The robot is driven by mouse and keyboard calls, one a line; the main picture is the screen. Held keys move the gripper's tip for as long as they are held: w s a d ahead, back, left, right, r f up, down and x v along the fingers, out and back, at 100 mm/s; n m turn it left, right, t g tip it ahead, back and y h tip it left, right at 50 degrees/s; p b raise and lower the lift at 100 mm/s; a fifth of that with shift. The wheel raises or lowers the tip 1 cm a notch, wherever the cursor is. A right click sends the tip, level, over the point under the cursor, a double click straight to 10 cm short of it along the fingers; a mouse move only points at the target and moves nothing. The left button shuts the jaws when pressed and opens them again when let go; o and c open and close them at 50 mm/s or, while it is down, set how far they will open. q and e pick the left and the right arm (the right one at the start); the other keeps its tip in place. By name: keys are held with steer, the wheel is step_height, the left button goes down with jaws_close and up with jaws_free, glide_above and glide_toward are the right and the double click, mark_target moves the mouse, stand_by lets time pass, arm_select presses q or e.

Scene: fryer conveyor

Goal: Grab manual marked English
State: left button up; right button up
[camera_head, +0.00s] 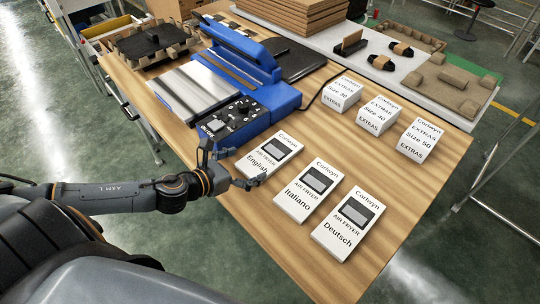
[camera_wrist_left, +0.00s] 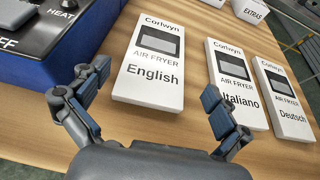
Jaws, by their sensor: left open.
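The white manual marked English (camera_head: 269,154) lies flat on the wooden table, leftmost in a row of three stacks. It also shows in the left wrist view (camera_wrist_left: 152,65), ahead of my fingers. The Italiano manual (camera_head: 309,191) lies to its right, then the Deutsch manual (camera_head: 348,223). My left gripper (camera_head: 232,166) is open at the near left end of the English stack. In the left wrist view its fingers (camera_wrist_left: 152,96) are spread to either side of the stack's near end, with the right finger close to the Italiano stack. My right gripper is not in view.
A blue sealing machine (camera_head: 285,98) with a control panel stands behind and left of the manuals. White EXTRAS boxes (camera_head: 376,116) stand at the back right. Flat cardboard (camera_head: 295,15) is piled at the far side. The table's front right is bare.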

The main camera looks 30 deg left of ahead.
mark_target(271, 153)
arm_select(q)
steer(key=shift+p+x, duration=0.75)
steer(key=shift+x, duration=3.35)
steer(key=shift+a, duration=0.2)
steer(key=c, duration=1)
